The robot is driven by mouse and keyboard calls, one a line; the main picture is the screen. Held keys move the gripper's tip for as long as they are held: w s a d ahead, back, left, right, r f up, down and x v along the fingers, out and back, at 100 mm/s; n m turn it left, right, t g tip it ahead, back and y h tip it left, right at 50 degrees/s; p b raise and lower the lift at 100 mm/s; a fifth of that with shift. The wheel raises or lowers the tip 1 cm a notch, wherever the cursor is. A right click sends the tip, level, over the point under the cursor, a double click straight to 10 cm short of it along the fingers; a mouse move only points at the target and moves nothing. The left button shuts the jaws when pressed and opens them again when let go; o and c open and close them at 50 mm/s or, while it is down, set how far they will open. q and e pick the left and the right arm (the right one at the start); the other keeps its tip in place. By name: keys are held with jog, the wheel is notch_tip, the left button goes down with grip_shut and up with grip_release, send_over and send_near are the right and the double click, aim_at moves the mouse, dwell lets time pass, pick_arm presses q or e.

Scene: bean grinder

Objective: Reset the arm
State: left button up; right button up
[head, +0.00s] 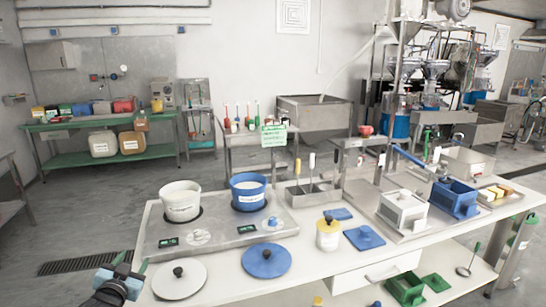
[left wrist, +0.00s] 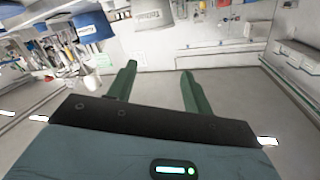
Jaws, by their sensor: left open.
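My left gripper (head: 130,268) shows at the lower left of the head view, beside the near left edge of the white table (head: 222,292). In the left wrist view its two green fingers (left wrist: 157,85) stand apart with nothing between them. The gripper is open and empty, and touches nothing that I can see. My right gripper is in neither view.
A white lid (head: 178,279) and a blue lid (head: 266,261) lie in front. Grinders stand at the back right. Floor left of the table is clear.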

pick_arm(q)
jog(key=s+f, duration=0.1)
jog(key=f, duration=0.1)
jog(key=s+d+f+g, duration=0.1)
jog(key=f, duration=0.1)
jog(key=s+f+g, duration=0.1)
jog(key=f, duration=0.1)
jog(key=shift+d+f, duration=0.2)
jog(key=shift+d, duration=0.15)
jog(key=s+d+f+g+h, duration=0.1)
jog(key=s+d+f, duration=0.3)
jog(key=s+f, duration=0.25)
jog(key=s+d+f+g+h, duration=0.1)
jog(key=s+d+f, duration=0.2)
jog(key=s+f, duration=0.35)
jog(key=s+d+f+g, duration=0.1)
jog(key=s+d, duration=0.2)
jog(key=s, duration=0.6)
jog(key=s+d+f+n+g+h, duration=0.1)
jog(key=s+d+f, duration=0.1)
jog(key=s, duration=0.8)
jog(key=s+d+f+g, duration=0.2)
jog(key=s+d, duration=0.2)
jog(key=s, duration=0.6)
jog(key=shift+s+d+f+n, duration=0.2)
jog(key=shift+s+d+n, duration=0.05)
jog(key=shift+n, duration=0.05)
